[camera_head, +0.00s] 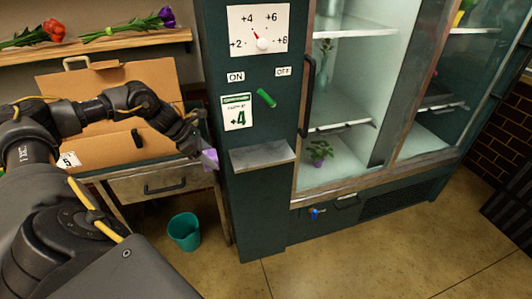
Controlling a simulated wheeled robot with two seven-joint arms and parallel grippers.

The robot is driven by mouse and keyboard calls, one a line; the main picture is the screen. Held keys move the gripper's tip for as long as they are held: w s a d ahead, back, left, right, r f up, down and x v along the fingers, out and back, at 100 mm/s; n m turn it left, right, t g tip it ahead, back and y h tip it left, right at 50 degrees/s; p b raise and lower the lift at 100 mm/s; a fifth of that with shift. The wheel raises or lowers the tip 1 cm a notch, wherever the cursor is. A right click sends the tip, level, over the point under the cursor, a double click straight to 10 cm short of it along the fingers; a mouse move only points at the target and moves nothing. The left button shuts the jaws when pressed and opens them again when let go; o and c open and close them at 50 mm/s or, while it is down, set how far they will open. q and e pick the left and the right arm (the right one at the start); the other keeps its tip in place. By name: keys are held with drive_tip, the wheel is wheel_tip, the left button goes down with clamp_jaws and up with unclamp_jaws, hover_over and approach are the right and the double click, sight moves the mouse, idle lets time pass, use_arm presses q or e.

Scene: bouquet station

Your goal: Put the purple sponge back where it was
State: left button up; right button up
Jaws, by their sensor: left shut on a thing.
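The purple sponge (210,159) is small and pale purple. It is at the tip of my left gripper (199,150), which is shut on it. The gripper hides part of the sponge. It is in front of the table's right end, just left of the green cabinet's small grey ledge (262,156). In this view a gap shows between the sponge and the ledge, and the ledge's top looks bare. My right gripper is not in view.
The green fridge cabinet (256,215) has a dial panel (258,31), a green switch lever (266,97) and a door handle (308,95). A cardboard box (105,75) stands on the table behind my arm. A teal bin (184,232) is on the floor below.

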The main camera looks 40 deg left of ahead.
use_arm(q)
drive_tip(key=shift+s+a+r, duration=0.1)
drive_tip(key=shift+a+r, duration=0.05)
drive_tip(key=shift+a, duration=0.1)
drive_tip(key=shift+r, duration=0.1)
drive_tip(key=w+d+p, duration=0.1)
drive_tip(key=w+d, duration=0.1)
drive_tip(key=w, duration=0.1)
drive_tip(key=w+d+p, duration=0.2)
drive_tip(key=w+d, duration=0.1)
drive_tip(key=w+d+p, duration=0.2)
drive_tip(key=w, duration=0.2)
drive_tip(key=shift+w+d, duration=0.1)
drive_tip(key=shift+d, duration=0.1)
drive_tip(key=shift+w+d, duration=0.25)
drive_tip(key=shift+w, duration=0.25)
drive_tip(key=w+d+p, duration=0.2)
drive_tip(key=w, duration=0.1)
drive_tip(key=shift+w+d, duration=0.15)
drive_tip(key=shift+d, duration=0.15)
drive_tip(key=shift+f+p, duration=0.2)
drive_tip(key=shift+p, duration=0.3)
drive_tip(key=shift+s+a+f, duration=0.15)
drive_tip(key=shift+s+f, duration=0.05)
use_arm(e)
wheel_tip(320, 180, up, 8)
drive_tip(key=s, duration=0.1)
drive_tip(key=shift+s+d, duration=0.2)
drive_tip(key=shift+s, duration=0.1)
